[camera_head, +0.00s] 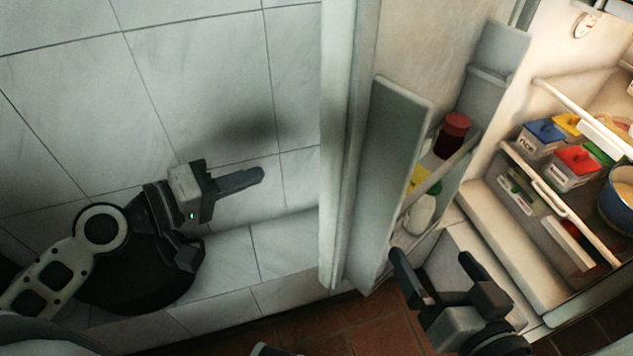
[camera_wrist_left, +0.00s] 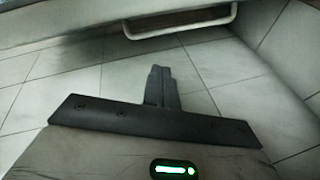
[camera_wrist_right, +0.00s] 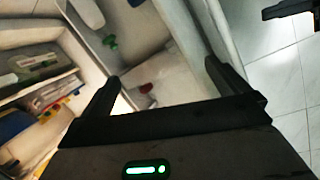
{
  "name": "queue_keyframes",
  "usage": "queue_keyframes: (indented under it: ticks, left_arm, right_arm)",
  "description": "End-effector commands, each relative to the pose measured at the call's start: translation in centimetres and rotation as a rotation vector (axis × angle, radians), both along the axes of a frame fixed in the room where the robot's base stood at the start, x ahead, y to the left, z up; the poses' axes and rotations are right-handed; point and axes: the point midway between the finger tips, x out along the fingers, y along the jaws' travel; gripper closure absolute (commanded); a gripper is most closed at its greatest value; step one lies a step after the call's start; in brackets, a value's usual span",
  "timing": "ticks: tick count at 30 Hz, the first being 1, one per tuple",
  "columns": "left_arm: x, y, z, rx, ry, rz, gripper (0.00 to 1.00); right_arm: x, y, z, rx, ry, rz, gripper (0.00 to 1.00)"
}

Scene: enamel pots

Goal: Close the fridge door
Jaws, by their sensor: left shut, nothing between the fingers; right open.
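The fridge door (camera_head: 345,150) stands open in the middle of the head view. Its inner shelves face right and hold a dark red jar (camera_head: 453,135) and a pale bottle (camera_head: 420,213). The fridge interior (camera_head: 520,255) is exposed at the right. My left gripper (camera_head: 258,176) is shut and empty on the door's outer side, apart from it. In the left wrist view, a pale panel with a bar handle (camera_wrist_left: 180,27) lies beyond the closed fingers. My right gripper (camera_head: 431,256) is open and empty on the inner side, near the lower door shelf; contact cannot be told.
Inside the fridge are several coloured-lid containers (camera_head: 575,165) and a blue pot (camera_head: 618,200). A tiled wall (camera_head: 190,90) stands behind my left arm. Brown floor tiles (camera_head: 330,325) show at the bottom.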

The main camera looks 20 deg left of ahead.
Motion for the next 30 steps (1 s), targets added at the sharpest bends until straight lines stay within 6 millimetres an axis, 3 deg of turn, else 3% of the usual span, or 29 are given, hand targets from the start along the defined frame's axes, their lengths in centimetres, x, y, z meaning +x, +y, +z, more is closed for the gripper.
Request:
queue_keyframes:
  ticks: [1,9,17,30]
  left_arm:
    - [0.5,0.5,-0.8,-0.079,0.013,-0.018,1.0]
    - [1.1,1.2,3.2,-0.373,0.095,-0.094,1.0]
    - [2.4,-0.1,4.1,-0.399,0.103,-0.105,1.0]
    - [6.8,-4.5,4.4,-0.403,0.1,-0.101,1.0]
  right_arm:
    - [0.1,0.4,-1.9,0.024,-0.016,0.011,0.0]
    - [0.0,1.5,-2.3,0.103,-0.052,0.048,0.0]
    - [0.0,1.6,-1.9,0.097,-0.051,0.049,0.0]
    - [-0.2,0.9,-2.3,-0.036,-0.027,0.042,0.0]
